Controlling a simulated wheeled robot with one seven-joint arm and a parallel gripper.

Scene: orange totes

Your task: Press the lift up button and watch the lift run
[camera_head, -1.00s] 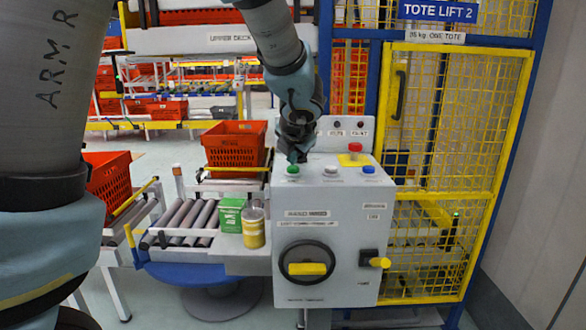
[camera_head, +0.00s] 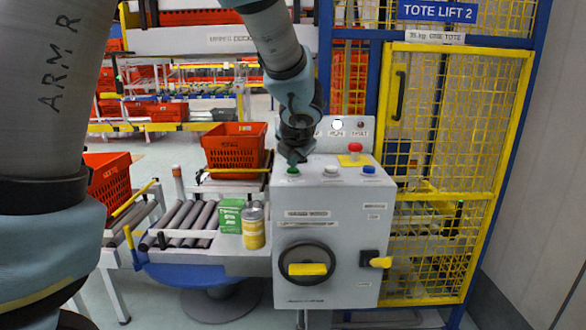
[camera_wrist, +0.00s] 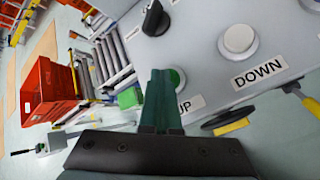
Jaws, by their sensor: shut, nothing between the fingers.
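The green button (camera_head: 292,170) sits at the left of the grey control box's (camera_head: 340,205) sloped top. In the wrist view it shows as a green rim (camera_wrist: 179,76) beside the UP label, partly hidden by my fingers. My gripper (camera_head: 294,160) is shut and empty, with its fingertips at the green button, seemingly touching it. My closed fingers also show in the wrist view (camera_wrist: 161,85). A lamp (camera_head: 337,124) on the panel behind the box glows white. The caged tote lift (camera_head: 450,130) stands behind to the right.
A white button (camera_head: 331,170), labelled DOWN in the wrist view, a blue button (camera_head: 369,169) and a red mushroom button (camera_head: 355,148) are close by. A green box (camera_head: 230,214) and yellow tin (camera_head: 253,226) stand left.

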